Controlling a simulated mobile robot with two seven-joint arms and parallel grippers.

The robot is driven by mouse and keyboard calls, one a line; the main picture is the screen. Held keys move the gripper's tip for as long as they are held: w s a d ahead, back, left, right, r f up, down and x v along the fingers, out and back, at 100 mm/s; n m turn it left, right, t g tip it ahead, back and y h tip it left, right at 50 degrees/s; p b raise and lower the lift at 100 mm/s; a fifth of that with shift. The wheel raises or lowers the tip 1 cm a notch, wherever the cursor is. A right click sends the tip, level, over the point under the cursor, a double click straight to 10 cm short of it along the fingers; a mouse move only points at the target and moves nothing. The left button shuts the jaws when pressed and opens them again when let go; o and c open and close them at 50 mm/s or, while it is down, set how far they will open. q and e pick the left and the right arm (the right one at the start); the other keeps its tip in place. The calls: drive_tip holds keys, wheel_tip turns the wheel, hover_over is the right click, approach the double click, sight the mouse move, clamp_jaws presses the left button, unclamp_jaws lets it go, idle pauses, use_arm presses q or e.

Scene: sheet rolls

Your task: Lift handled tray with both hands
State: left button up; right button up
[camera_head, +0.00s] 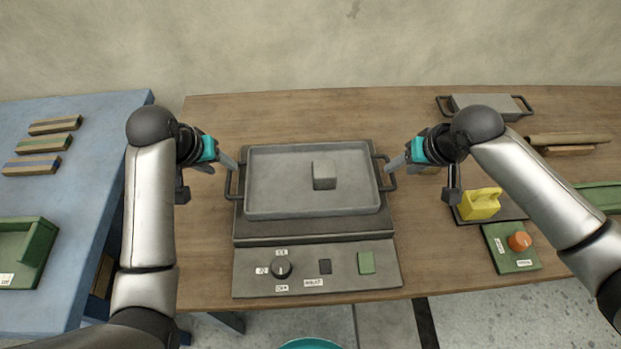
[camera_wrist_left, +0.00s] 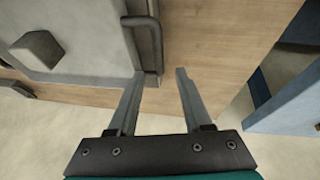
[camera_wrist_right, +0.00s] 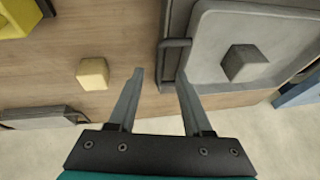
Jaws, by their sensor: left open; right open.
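A grey shallow tray (camera_head: 275,205) with a dark handle on each side sits on a dark base (camera_head: 300,238). A grey block (camera_head: 324,174) stands inside it. My left gripper (camera_head: 225,168) is open beside the left handle (camera_head: 233,182). In the left wrist view, that handle (camera_wrist_left: 153,40) ends between the two fingers (camera_wrist_left: 160,72), close to one fingertip. My right gripper (camera_head: 398,165) is open by the right handle (camera_head: 386,172). In the right wrist view, this handle (camera_wrist_right: 161,65) shows between the fingers (camera_wrist_right: 160,72). Contact cannot be told for either.
The base carries a control panel (camera_head: 340,272) in front. A yellow cube (camera_wrist_right: 92,73) lies near my right gripper. At right are a yellow block (camera_head: 480,204), a green box with an orange knob (camera_head: 507,262) and a grey handled piece (camera_head: 487,104). A blue table (camera_head: 75,190) stands left.

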sight(228, 172)
use_arm(q)
drive_tip(key=shift+x, duration=2.25)
use_arm(e)
drive_tip(key=shift+x, duration=2.25)
use_arm(q)
clamp_jaws()
use_arm(e)
clamp_jaws()
drive_tip(key=shift+r, duration=0.1)
